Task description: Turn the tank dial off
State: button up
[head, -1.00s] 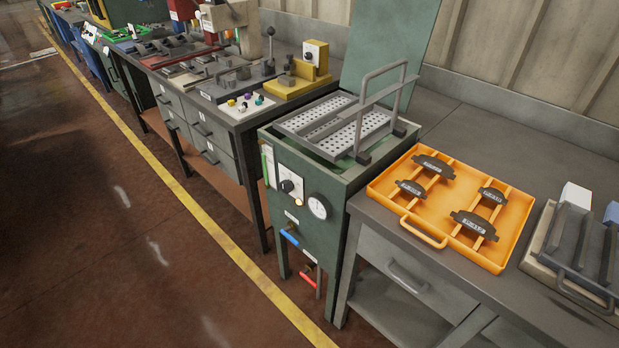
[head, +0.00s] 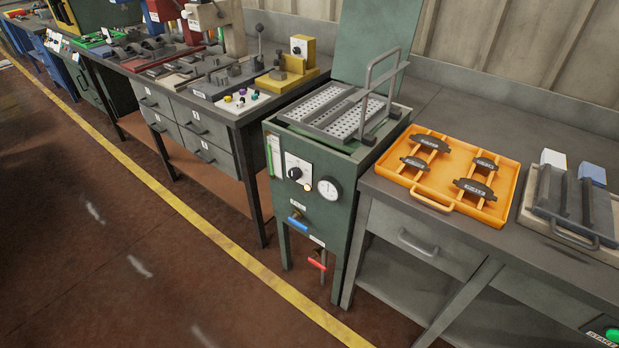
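The green tank (head: 318,232) stands between two workbenches in the head view. Its dial is a black knob (head: 295,173) on a white plate on the front face. The marks around the knob are too small to read, so its setting cannot be told. A small round light (head: 308,187) sits just right of the plate, beside a round white gauge (head: 328,189). A blue-handled valve (head: 297,222) and a red-handled valve (head: 317,264) are lower on the front. A perforated tray with a raised handle (head: 349,112) sits in the tank top. My gripper is not in view.
An orange tray (head: 435,203) with several brake pads lies on the right bench (head: 393,190). The left bench (head: 222,115) carries a control box and fixtures. The brown floor in front, with a yellow line (head: 200,211), is clear.

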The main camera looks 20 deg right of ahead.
aim_at(295, 173)
jog(key=i+j, duration=0.1)
jog(key=i, duration=0.45)
jog(key=i+j, duration=0.1)
jog(key=i, duration=0.5)
